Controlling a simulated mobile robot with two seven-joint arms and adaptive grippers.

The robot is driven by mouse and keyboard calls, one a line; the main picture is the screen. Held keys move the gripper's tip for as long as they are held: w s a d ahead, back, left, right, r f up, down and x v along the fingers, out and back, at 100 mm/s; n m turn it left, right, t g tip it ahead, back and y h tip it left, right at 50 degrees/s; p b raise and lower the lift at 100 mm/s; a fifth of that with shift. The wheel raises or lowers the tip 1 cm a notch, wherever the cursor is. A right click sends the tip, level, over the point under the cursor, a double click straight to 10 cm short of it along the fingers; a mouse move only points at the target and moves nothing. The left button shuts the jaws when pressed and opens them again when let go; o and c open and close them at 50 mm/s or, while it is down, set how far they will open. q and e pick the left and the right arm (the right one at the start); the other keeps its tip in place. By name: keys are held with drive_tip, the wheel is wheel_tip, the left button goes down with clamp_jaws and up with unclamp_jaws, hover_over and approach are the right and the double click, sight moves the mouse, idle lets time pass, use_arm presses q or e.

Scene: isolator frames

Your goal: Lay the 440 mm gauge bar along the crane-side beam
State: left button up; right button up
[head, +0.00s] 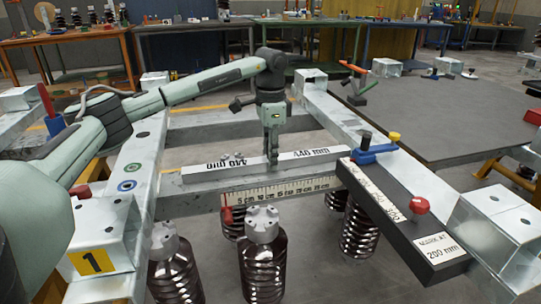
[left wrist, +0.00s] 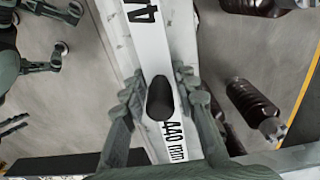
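The gauge bar (head: 306,158) is a long, light metal bar marked 440 mm at both ends. It lies level along the top of the grey cross-beam (head: 185,203) between the two side beams. My left gripper (head: 272,158) points straight down at the bar's middle, with one finger in front of its near face. In the left wrist view the bar (left wrist: 150,45) runs between the two fingertips (left wrist: 160,85), which look snug against its sides. A dark rounded knob (left wrist: 160,98) hides part of it there. The frames do not identify the crane-side beam.
A ruler strip (head: 280,189) runs in front of the bar. A blue clamp (head: 375,154) stands by the bar's right end. Dark springs (head: 262,265) stand below.

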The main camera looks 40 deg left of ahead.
use_arm(q)
drive_tip(key=o, duration=0.4)
drive_tip(key=shift+c, duration=0.2)
wheel_tip(320, 180, up, 12)
drive_tip(key=shift+r, duration=0.15)
idle(0.6)
